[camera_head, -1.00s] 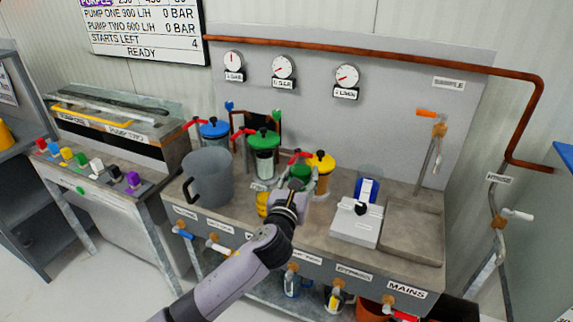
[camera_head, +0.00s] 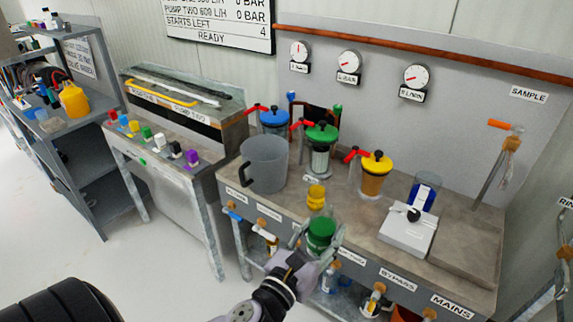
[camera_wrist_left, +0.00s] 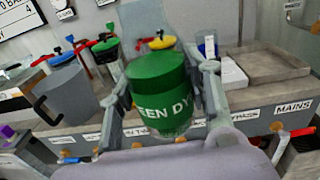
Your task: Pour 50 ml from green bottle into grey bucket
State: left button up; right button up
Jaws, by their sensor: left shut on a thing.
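The green bottle (camera_head: 321,232), labelled with green dye lettering, is held by my left gripper (camera_head: 318,240) in front of the bench edge, its green top up. In the left wrist view the green bottle (camera_wrist_left: 158,90) sits between both fingers (camera_wrist_left: 160,100), roughly upright with a slight tilt. The grey bucket (camera_head: 265,163), a jug-like pail with a dark handle on its left, stands on the bench at the left, behind and left of the bottle; it also shows in the left wrist view (camera_wrist_left: 72,93). My right gripper does not show.
Blue (camera_head: 273,121), green (camera_head: 320,145) and yellow (camera_head: 375,172) lidded filters with red levers stand behind. A small yellow bottle (camera_head: 316,197) stands near the front edge.

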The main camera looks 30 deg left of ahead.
aim_at(265, 158)
jog(key=k+j+z, duration=0.15)
jog(key=j, duration=0.2)
jog(key=k+j+z, duration=0.1)
jog(key=j, duration=0.3)
jog(key=k+j+z, duration=0.15)
jog(key=j, duration=0.2)
jog(key=k+j+z, duration=0.1)
jog(key=j, duration=0.25)
jog(key=i+j, duration=0.25)
jog(key=i, duration=0.15)
